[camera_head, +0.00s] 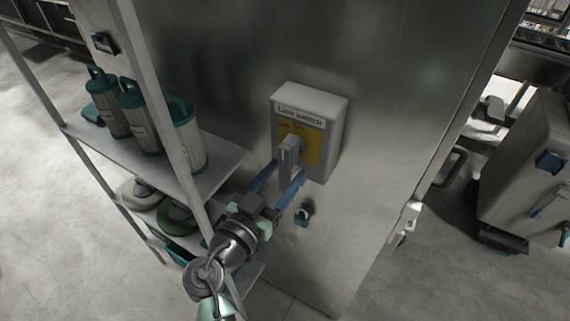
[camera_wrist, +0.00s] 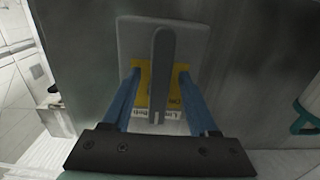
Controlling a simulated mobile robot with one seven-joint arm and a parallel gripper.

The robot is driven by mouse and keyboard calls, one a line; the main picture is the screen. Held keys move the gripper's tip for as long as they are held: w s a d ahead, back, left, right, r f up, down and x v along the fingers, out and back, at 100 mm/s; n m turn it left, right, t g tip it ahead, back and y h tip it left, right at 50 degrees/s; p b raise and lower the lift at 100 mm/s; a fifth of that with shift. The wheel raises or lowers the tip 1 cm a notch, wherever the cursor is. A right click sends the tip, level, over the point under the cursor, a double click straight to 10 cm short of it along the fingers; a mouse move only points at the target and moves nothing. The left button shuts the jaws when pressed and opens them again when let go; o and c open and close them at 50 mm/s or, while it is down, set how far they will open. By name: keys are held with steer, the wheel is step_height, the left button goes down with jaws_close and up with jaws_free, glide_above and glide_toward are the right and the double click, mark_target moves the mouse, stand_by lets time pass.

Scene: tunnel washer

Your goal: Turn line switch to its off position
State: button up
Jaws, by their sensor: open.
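The line switch is a light grey box (camera_head: 318,108) with a yellow plate and a label, fixed to a steel cabinet wall. Its grey lever handle (camera_head: 288,154) sticks out from the yellow plate. In the wrist view the handle (camera_wrist: 160,72) runs along the picture's vertical, over the yellow plate (camera_wrist: 178,82). My gripper (camera_head: 279,175) is open, with its blue fingers reaching toward the box on either side of the handle. In the wrist view the fingers (camera_wrist: 160,85) stand apart from the handle, with a gap on each side. Whether the fingertips touch the box is unclear.
A metal shelf (camera_head: 225,160) with several teal-lidded canisters (camera_head: 147,115) stands close left of my arm. A small teal-and-dark fitting (camera_head: 303,215) sits on the wall below the switch. A grey machine (camera_head: 530,175) stands at the right, with open floor between.

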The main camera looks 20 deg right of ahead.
steer(key=shift+w+d, duration=0.3)
steer(key=shift+d, duration=0.05)
jaws_close()
stand_by(1.3)
